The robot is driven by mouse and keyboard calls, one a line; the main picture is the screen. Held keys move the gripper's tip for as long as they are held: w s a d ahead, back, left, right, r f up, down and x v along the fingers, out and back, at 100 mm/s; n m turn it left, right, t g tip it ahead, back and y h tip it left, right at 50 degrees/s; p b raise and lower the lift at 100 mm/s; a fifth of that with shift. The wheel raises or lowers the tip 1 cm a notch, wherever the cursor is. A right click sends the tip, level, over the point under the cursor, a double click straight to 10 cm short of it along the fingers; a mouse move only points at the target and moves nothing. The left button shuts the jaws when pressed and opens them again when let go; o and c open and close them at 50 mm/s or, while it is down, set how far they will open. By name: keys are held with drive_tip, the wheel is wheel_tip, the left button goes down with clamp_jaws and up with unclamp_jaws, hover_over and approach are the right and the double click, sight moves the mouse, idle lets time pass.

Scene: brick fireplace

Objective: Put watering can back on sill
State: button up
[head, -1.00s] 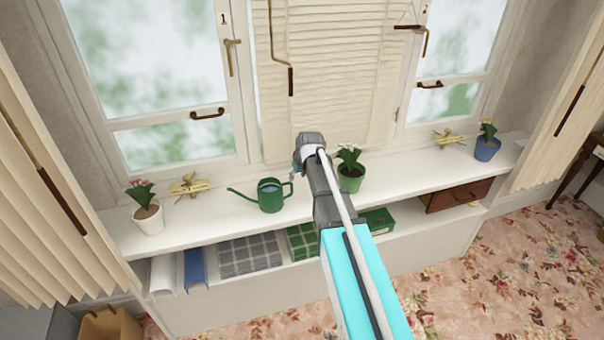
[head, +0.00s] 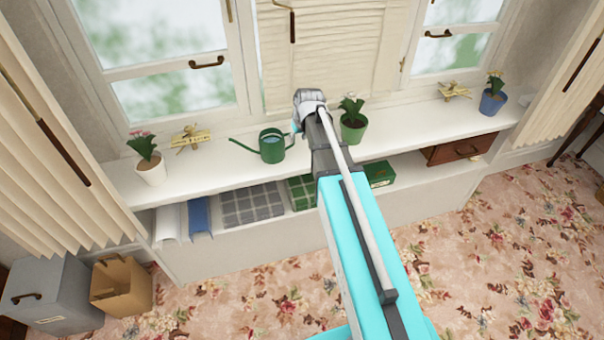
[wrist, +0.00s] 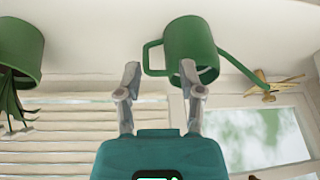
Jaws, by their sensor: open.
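The green watering can (head: 272,146) stands upright on the white sill (head: 215,168), its spout to the left and its handle to the right, beside the end of my arm. In the wrist view, which looks upside down, the can (wrist: 190,45) is at top centre with its handle toward the left. My gripper (wrist: 160,70) is open and empty. In that picture the handle lies between the two fingertips, and the right finger overlaps the can's rim. I cannot tell whether they touch. In the head view my arm mostly hides the gripper.
A pink-flowered white pot (head: 150,169) and a yellow ornament (head: 190,138) stand left of the can. A green pot (head: 353,128) is close on the right of my arm; it also shows in the wrist view (wrist: 20,48). Windows and a blind (head: 345,50) stand behind.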

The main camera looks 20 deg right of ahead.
drive_tip(key=s+a+m+g, duration=0.1)
drive_tip(key=s+a, duration=0.1)
drive_tip(key=s, duration=0.8)
drive_tip(key=s+a+f+g+h, duration=0.1)
drive_tip(key=s+a+g, duration=0.1)
drive_tip(key=s, duration=0.8)
drive_tip(key=shift+s+a+m, duration=0.25)
drive_tip(key=shift+a+m, duration=0.15)
drive_tip(key=shift+a, duration=0.05)
